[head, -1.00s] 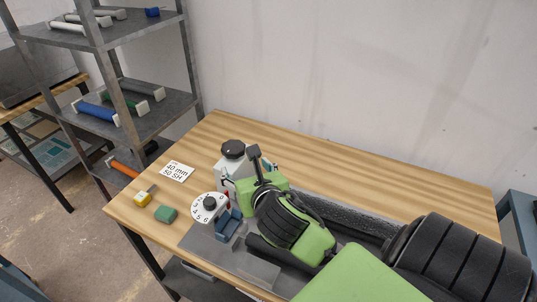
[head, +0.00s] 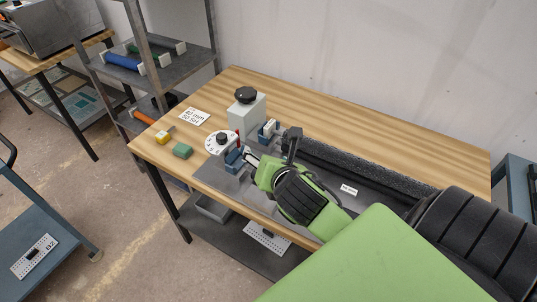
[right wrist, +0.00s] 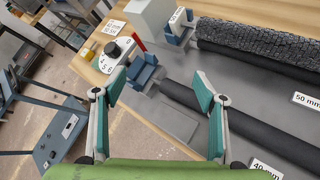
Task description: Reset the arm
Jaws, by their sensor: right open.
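My right arm comes in from the lower right in the head view. Its gripper (head: 258,158) is over the grey plate of the machine, beside the blue holder. In the right wrist view the gripper (right wrist: 159,82) has its two teal-padded fingers spread wide, with nothing between them. The blue holder (right wrist: 144,70) and the white numbered dial (right wrist: 116,54) show beyond the fingertips. A smooth dark roller (right wrist: 235,122) runs from near the holder, partly behind the right finger. My left gripper is not in view.
A white block with a black knob (head: 246,96) stands behind the dial (head: 221,141). A rough dark roller (head: 345,162) lies along the back. Yellow (head: 163,137) and green (head: 183,151) blocks sit at the table's left. A shelf (head: 160,70) and blue cart (head: 40,225) stand left.

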